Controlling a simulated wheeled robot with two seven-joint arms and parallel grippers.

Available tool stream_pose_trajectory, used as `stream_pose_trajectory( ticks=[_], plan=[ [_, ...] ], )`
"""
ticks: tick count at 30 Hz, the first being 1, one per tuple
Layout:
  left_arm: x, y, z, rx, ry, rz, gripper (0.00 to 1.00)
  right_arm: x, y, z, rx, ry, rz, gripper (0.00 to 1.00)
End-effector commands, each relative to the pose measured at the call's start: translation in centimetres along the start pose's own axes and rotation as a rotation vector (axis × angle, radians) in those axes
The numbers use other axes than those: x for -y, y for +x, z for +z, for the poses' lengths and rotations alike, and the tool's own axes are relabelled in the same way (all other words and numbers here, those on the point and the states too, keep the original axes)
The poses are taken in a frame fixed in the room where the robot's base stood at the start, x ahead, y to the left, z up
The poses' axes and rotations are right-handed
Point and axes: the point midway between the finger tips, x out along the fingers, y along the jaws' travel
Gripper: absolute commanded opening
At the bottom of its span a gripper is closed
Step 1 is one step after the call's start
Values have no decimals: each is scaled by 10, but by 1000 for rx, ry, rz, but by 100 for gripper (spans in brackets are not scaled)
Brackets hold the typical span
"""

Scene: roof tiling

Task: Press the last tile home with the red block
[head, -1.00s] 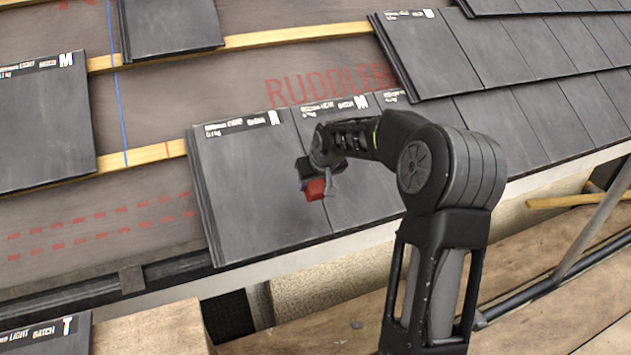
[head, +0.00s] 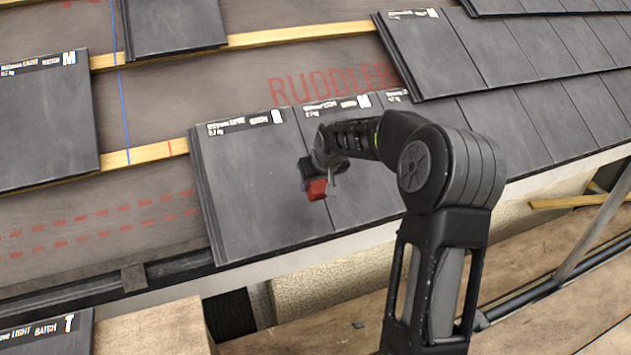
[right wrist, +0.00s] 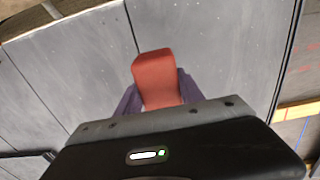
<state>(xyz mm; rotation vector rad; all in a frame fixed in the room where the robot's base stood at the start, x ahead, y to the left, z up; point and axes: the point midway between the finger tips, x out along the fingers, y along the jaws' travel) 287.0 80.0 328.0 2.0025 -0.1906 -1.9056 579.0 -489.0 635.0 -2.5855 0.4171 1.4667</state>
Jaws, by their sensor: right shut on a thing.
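The red block (head: 317,189) is held in my right gripper (head: 322,180), which is shut on it. In the right wrist view the block (right wrist: 157,78) stands out between the purple-grey fingers (right wrist: 158,95). The dark grey end tile (head: 258,195) lies at the left end of the lower row, its top edge bearing a white label. The block is over this tile, near its right edge and the neighbouring tile (head: 355,185). I cannot tell whether the block touches the tile. My left gripper is out of view.
Bare underlay with red print (head: 215,95) and wooden battens (head: 148,155) lie left of and above the lower row. A loose tile (head: 40,125) lies at the left, another (head: 172,25) at the top. A tile marked T (head: 45,338) is at bottom left. A gutter edge (head: 175,268) runs below.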

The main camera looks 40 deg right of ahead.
Motion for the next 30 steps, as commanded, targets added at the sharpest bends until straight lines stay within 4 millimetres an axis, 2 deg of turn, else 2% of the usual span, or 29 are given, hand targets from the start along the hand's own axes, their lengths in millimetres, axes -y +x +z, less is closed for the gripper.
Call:
stream_pose_trajectory(
  ticks=[11, 30],
  plan=[
    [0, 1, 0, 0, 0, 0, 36, 0, 2, 0, -2, 0, 0, 0],
    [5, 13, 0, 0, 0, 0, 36, 0, 33, 0, -1, 1, -1, 0]
  ],
)
